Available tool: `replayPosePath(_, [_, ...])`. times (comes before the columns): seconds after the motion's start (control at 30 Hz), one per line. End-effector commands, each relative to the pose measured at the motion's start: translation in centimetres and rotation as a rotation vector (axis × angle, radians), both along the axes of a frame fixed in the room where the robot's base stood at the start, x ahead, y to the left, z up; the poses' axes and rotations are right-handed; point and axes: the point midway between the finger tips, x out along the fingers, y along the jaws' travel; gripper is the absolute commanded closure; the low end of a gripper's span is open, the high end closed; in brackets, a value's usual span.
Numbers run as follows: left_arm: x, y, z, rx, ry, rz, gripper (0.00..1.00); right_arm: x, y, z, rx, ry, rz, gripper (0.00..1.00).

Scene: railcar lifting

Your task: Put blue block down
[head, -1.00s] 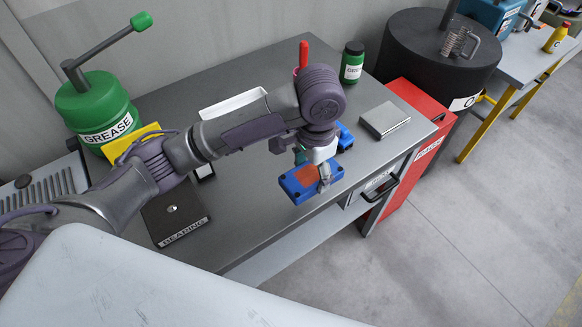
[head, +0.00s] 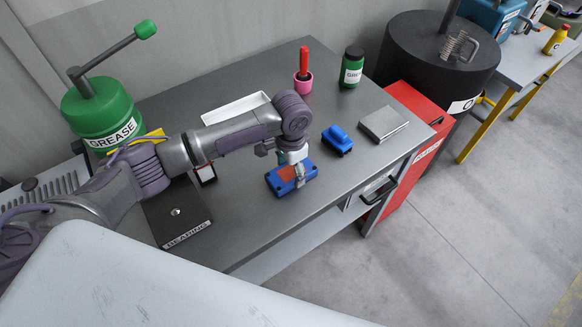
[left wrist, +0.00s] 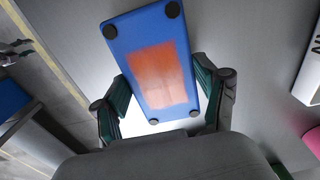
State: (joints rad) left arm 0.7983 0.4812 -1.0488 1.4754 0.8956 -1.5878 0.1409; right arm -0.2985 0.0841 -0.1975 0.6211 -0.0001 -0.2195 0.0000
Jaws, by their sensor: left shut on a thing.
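The blue block (head: 277,180) has an orange patch on its face and dark round spots at its corners. My left gripper (head: 294,180) is shut on it over the front middle of the grey table (head: 250,225). The block is close to the tabletop; I cannot tell whether it touches. In the left wrist view the block (left wrist: 118,38) lies tilted between the two dark green fingers of the left gripper (left wrist: 166,98), its orange face toward the camera. My right gripper is not in view.
A small blue object (head: 338,140) and a silver box (head: 384,123) stand to the block's right. A white tray (head: 235,107), pink cup (head: 303,82) and green jar (head: 352,66) are behind. A dark bearing plate (head: 177,215) and green grease can (head: 100,108) are left.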

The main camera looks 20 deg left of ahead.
Motion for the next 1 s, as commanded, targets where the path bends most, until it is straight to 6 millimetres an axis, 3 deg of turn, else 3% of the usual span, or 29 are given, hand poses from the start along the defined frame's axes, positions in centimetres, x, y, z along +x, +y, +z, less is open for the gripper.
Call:
replayPosePath(0.23, [0.0, 0.0, -0.2, -0.001, -0.001, 0.0, 0.76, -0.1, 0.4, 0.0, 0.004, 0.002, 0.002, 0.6])
replayPosePath(0.27, [0.0, 0.0, -0.3, 0.0, 0.0, 0.0, 0.24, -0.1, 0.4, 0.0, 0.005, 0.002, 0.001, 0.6])
replayPosePath(0.4, [0.0, 0.0, -0.3, 0.0, 0.0, 0.0, 0.03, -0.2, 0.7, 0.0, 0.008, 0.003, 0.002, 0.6])
replayPosePath(0.77, [0.0, 0.0, 0.0, 0.0, 0.0, 0.0, 0.03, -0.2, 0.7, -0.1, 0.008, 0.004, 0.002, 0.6])
replayPosePath(0.87, [0.0, 0.0, 0.8, -0.001, -0.001, 0.0, 0.03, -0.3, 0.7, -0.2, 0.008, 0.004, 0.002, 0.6])
replayPosePath(1.0, [0.1, 0.0, 3.2, -0.001, -0.004, -0.001, 0.03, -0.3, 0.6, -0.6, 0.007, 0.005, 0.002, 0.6])
